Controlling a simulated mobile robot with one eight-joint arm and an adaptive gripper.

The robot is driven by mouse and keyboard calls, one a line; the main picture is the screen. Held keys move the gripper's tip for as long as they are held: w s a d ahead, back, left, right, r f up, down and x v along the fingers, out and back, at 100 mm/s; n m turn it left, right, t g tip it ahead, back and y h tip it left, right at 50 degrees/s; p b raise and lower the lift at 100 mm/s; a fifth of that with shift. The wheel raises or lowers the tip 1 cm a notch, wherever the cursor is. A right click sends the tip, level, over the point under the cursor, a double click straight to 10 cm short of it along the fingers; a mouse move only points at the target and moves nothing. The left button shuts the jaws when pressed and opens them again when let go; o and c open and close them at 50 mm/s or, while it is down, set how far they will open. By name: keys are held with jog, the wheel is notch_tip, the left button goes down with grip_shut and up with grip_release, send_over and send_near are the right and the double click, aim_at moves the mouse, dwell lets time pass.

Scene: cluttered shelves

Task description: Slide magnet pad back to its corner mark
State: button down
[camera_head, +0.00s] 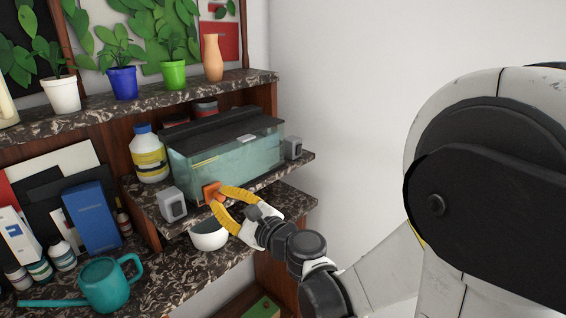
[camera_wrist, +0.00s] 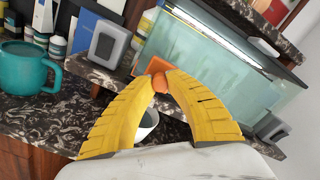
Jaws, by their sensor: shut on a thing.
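The orange magnet pad (camera_head: 211,190) lies against the lower front glass of the aquarium (camera_head: 230,150), toward its left end. It also shows in the wrist view (camera_wrist: 148,62), as an orange square with a round orange knob (camera_wrist: 160,80). My gripper (camera_head: 219,194) has its yellow fingers closed together on the knob; in the wrist view the fingertips (camera_wrist: 160,76) meet around it. The fingers hide part of the pad. I cannot make out a corner mark on the glass.
Grey box-shaped items stand on the shelf at the aquarium's left (camera_head: 172,204) and right (camera_head: 293,148). A white bowl (camera_head: 208,236) sits below my gripper, and a teal watering can (camera_head: 105,285) at lower left. A white and yellow bottle (camera_head: 148,155) stands left of the aquarium.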

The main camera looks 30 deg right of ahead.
jog(key=shift+s+a, duration=0.25)
jog(key=shift+a, duration=0.2)
jog(key=shift+f, duration=0.1)
jog(key=shift+s+a, duration=0.15)
jog(key=shift+a, duration=0.3)
jog(key=c, duration=1.3)
grip_release()
jog(key=v, duration=0.6)
jog(key=shift+s+d, duration=0.15)
jog(key=shift+s, duration=0.25)
